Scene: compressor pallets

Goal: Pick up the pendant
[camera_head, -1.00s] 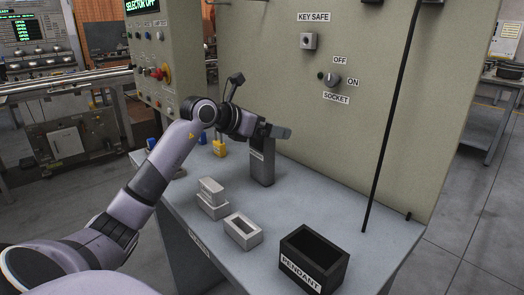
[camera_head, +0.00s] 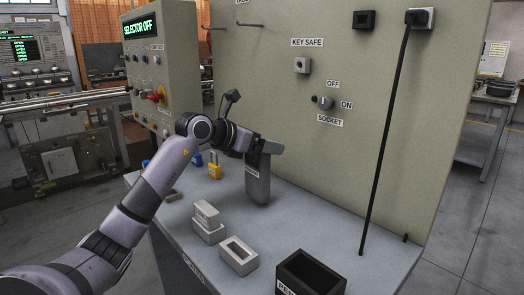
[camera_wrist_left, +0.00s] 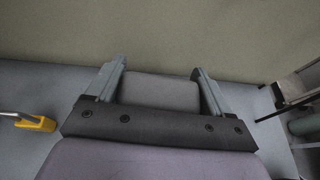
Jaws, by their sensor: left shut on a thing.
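The pendant (camera_head: 257,186) is a tall dark grey handheld block with a small label, upright over the back part of the grey table. I cannot tell for sure whether its lower end touches the tabletop. My left gripper (camera_head: 268,148) is shut on its upper end. In the left wrist view the pendant's grey top (camera_wrist_left: 160,90) sits between the two fingers of my left gripper (camera_wrist_left: 160,78). A black open box (camera_head: 312,270), its label partly cut off by the frame, stands at the table's front right and looks empty. My right gripper is not in view.
On the table (camera_head: 330,232) are a stacked pale block (camera_head: 207,222), a pale open box (camera_head: 238,256) and a yellow padlock (camera_head: 215,168). A beige panel (camera_head: 300,110) rises behind the pendant. A black cable (camera_head: 381,140) hangs from its socket to the table's right.

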